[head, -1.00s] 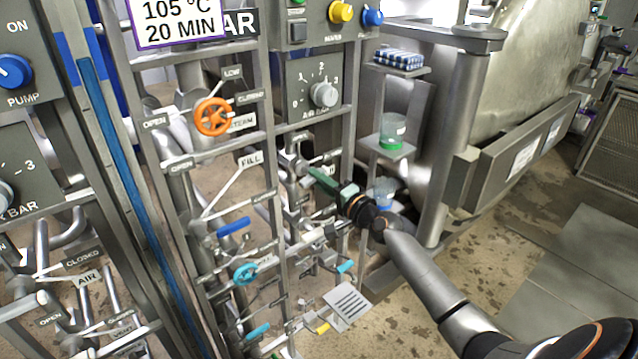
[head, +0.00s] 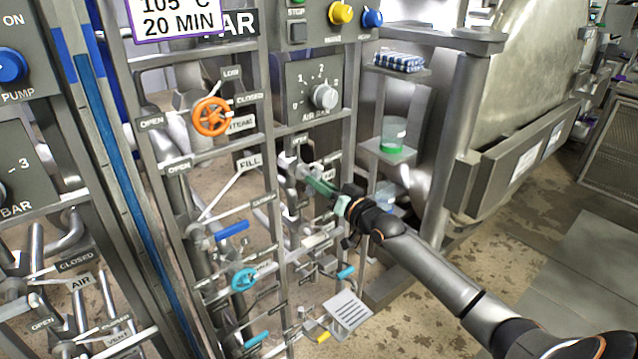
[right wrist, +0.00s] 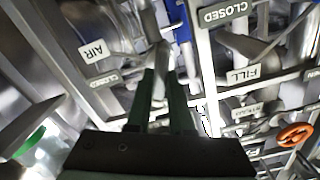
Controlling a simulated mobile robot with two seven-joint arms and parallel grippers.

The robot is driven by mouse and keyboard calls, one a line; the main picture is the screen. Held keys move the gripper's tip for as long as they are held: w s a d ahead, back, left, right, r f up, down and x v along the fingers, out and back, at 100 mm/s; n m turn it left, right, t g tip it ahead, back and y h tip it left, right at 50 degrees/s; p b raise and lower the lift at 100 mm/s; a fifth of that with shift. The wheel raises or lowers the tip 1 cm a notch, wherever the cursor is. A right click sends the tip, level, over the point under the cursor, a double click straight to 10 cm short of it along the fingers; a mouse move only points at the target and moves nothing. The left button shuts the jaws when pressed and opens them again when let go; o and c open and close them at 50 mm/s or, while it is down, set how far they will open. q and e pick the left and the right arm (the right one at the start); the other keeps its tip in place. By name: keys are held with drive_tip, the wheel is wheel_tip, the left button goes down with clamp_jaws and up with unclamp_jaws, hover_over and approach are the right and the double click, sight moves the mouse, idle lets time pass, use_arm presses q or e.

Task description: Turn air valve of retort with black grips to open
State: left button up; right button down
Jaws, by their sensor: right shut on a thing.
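My right gripper (head: 310,180), with green fingers, reaches from the right into the pipework below the air dial panel. It is shut on the metal handle of the air valve. In the right wrist view the two fingers (right wrist: 163,85) stand on either side of this pale handle (right wrist: 161,60), beside an AIR label (right wrist: 97,50) and a small CLOSED label (right wrist: 104,80). In the head view my fingers and wrist partly hide the handle. I cannot make out black grips on the retort. My left gripper is not in view.
An orange wheel (head: 212,116), a FILL label (head: 249,161), a blue lever (head: 232,229) and a turquoise wheel (head: 243,279) crowd the frame to the left. A shelf with a green-bottomed beaker (head: 393,134) stands close behind my wrist. Floor is clear at the right.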

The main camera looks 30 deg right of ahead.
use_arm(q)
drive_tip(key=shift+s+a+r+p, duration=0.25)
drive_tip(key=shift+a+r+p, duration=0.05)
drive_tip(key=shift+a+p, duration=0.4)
use_arm(e)
drive_tip(key=shift+n, duration=2.4)
drive_tip(key=c, duration=0.8)
unclamp_jaws()
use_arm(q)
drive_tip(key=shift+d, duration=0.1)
use_arm(e)
drive_tip(key=shift+s, duration=0.1)
